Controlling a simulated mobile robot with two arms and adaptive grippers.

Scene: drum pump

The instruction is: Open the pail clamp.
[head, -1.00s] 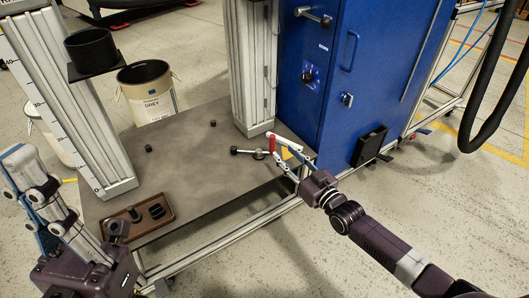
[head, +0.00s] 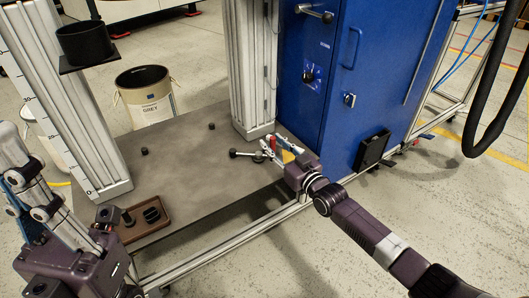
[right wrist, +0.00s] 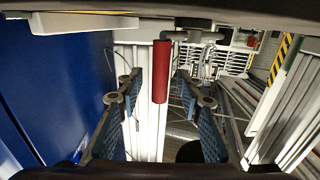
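The pail clamp (head: 248,154) sits at the right back edge of the grey table. It has a metal arm with a black end and a red handle (head: 272,142). My right gripper (head: 279,145) is at the handle. In the right wrist view the red handle (right wrist: 160,72) hangs between the two blue-padded fingers of the right gripper (right wrist: 160,85), with a visible gap on both sides; the fingers are open. My left gripper (head: 18,200) is at the left edge, away from the clamp, and its finger opening is unclear.
A blue cabinet (head: 350,90) stands right behind the clamp, and a metal post (head: 252,75) rises just left of it. A brown tray (head: 135,238) with dark parts lies at the table's front left. A labelled pail (head: 148,98) stands behind the table. The table's middle is mostly clear.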

